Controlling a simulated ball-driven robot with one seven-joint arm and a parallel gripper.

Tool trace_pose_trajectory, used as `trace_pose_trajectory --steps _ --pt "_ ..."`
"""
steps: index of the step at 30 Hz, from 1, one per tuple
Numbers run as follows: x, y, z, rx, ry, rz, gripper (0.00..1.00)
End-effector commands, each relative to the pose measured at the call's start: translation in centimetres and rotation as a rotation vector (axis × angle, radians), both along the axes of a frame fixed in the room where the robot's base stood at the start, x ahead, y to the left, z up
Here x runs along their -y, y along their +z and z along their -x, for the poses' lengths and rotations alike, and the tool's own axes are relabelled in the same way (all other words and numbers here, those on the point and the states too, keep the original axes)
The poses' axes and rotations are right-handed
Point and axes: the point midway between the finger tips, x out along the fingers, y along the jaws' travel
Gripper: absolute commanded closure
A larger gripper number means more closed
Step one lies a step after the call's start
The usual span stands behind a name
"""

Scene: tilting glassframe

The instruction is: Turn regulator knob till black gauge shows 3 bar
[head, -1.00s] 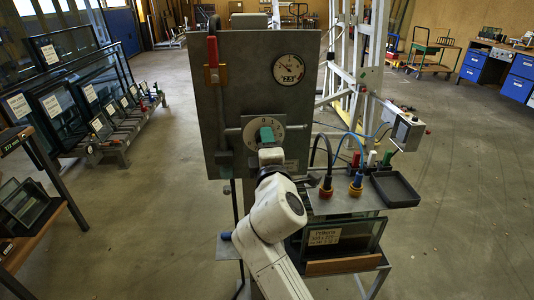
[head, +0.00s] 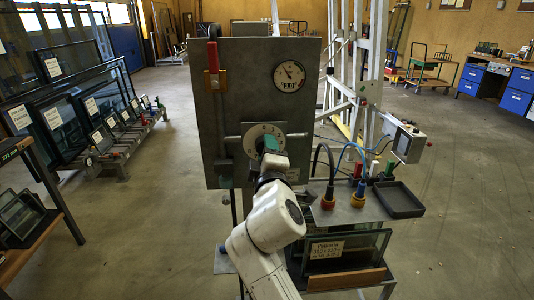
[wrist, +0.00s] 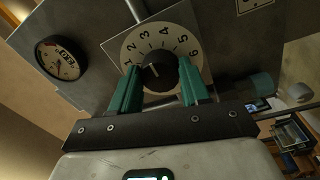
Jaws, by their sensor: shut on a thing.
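The black regulator knob (wrist: 160,75) sits in the middle of a pale numbered dial (wrist: 181,36) in the wrist view. My gripper (wrist: 159,68) is shut on the knob, with one green finger at each side. In the head view my gripper (head: 271,144) covers the knob, and the dial (head: 252,132) shows around it. The black-rimmed gauge (head: 289,76) is at the panel's upper right, its needle pointing up and left. Its small number box seems to read 2.0, but it is blurred. The gauge also shows rotated in the wrist view (wrist: 62,58).
A red-handled lever (head: 213,56) is at the panel's upper left. A shelf right of my arm holds an empty dark tray (head: 399,199) and hoses on coloured fittings (head: 358,193). Glass racks (head: 85,95) stand at left; open floor lies on both sides.

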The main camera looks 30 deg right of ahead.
Motion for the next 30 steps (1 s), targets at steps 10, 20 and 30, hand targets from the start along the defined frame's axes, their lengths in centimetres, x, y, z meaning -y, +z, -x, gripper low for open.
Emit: trace_pose_trajectory --steps 10,20,30 --pt "0.1 -0.1 0.0 -0.003 -0.002 0.001 0.29" --pt "-0.2 -0.1 0.4 -0.002 0.0 0.001 0.29" --pt "-2.5 -0.6 5.7 -0.003 0.002 0.001 0.29"
